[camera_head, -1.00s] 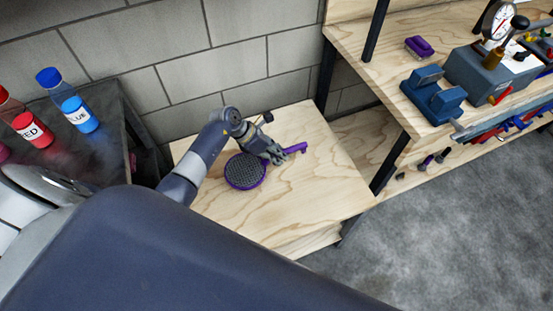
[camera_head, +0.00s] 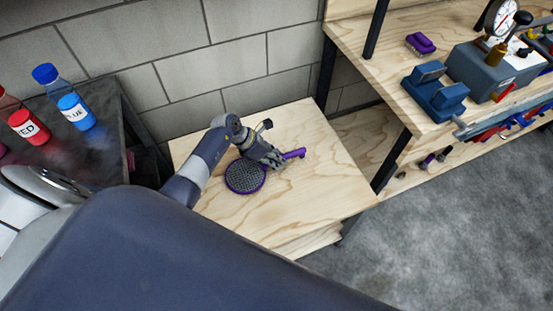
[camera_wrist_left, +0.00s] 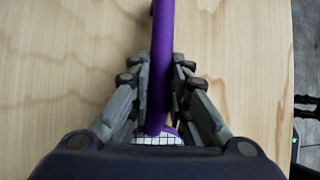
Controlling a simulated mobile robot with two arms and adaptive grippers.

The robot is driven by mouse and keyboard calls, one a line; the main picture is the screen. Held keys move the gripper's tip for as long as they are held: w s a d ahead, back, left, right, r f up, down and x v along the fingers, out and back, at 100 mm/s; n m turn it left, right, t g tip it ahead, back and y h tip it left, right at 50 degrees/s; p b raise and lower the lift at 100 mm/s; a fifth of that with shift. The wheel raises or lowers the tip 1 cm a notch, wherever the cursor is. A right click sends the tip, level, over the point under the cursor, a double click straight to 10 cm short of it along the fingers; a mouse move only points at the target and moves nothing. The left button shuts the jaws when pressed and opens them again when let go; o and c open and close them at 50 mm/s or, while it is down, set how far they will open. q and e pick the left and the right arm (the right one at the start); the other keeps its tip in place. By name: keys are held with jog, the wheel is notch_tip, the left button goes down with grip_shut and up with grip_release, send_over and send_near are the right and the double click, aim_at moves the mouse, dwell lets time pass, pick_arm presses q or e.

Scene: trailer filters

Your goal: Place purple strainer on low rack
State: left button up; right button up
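The purple strainer (camera_head: 244,177) has a round dark mesh with a purple rim and a purple handle. In the head view it is at the low wooden rack's top (camera_head: 285,215), with its handle pointing right. I cannot tell whether it touches the wood. My left gripper (camera_head: 279,162) is over the handle near the rim. In the left wrist view the purple handle (camera_wrist_left: 162,60) runs between the two fingers, which are close on both sides of it. Part of the mesh shows at the bottom of that view. My right gripper is not in view.
A taller wooden workbench (camera_head: 395,100) with black legs stands at the right, holding a blue vise (camera_head: 435,95) and a purple object (camera_head: 420,43). A dark table at the left bears red and blue bottles (camera_head: 76,110). A block wall is behind. The front of the rack top is clear.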

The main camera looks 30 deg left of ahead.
aim_at(256, 166)
pick_arm(q)
jog(key=o, duration=0.4)
jog(key=shift+s+f, duration=0.1)
jog(key=shift+r+p, duration=0.45)
jog(key=shift+r, duration=0.05)
jog(key=shift+r+p, duration=0.45)
jog(key=v, duration=1.1)
jog(key=shift+s+a+r, duration=0.1)
jog(key=shift+a, duration=0.1)
